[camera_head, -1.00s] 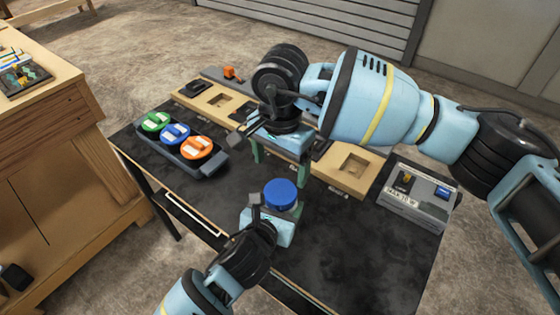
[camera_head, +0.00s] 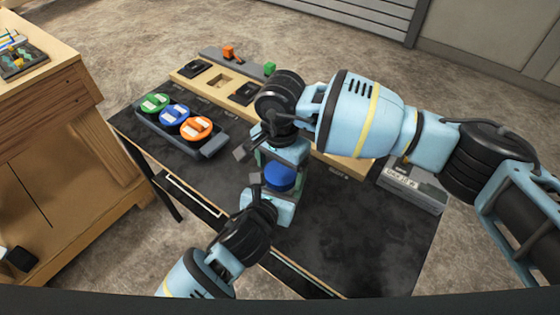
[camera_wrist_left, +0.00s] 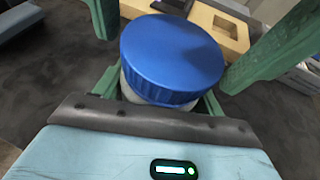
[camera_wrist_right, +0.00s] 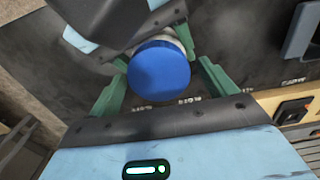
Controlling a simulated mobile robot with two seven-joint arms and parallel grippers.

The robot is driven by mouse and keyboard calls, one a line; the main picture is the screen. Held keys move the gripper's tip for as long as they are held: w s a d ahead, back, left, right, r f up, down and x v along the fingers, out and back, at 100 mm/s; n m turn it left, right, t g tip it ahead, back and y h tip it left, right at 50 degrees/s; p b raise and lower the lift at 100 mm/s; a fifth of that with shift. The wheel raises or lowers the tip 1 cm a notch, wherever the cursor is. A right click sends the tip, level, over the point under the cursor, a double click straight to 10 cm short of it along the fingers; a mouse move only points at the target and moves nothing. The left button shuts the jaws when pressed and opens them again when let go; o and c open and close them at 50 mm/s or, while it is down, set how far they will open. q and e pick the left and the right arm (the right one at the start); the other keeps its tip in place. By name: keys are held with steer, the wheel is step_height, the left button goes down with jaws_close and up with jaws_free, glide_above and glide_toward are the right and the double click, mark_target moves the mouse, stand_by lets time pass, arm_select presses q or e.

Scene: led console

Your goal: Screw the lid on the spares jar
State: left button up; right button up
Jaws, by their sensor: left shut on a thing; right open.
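The spares jar stands upright with a blue lid (camera_head: 280,177) on top; how tightly the lid sits I cannot tell. In the left wrist view the lid (camera_wrist_left: 172,58) covers most of the pale jar (camera_wrist_left: 132,94). My left gripper (camera_head: 273,202) is shut on the jar below the lid. My right gripper (camera_head: 281,166) is open, pointing down just over the jar. In the right wrist view the lid (camera_wrist_right: 160,70) lies between the right gripper's green fingers (camera_wrist_right: 163,86), with a gap on each side.
A dark tray (camera_head: 212,148) with green, blue and orange-topped round pieces stands at left. A wooden board (camera_head: 190,78) with square sockets runs behind the jar, partly hidden by my right arm. A grey box (camera_head: 412,190) is at right. The dark tabletop (camera_head: 375,245) at front right is clear.

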arm_select(q)
steer(key=shift+f, duration=0.1)
arm_select(e)
steer(key=c, duration=1)
arm_select(q)
steer(key=shift+d, duration=0.1)
arm_select(e)
steer(key=m, duration=0.6)
steer(key=shift+m, duration=0.3)
steer(key=o, duration=1)
steer(key=shift+o, duration=0.3)
arm_select(q)
steer(key=shift+w+a, duration=0.15)
steer(key=shift+a, duration=0.1)
arm_select(e)
steer(key=shift+s+f, duration=0.1)
steer(key=shift+s, duration=0.05)
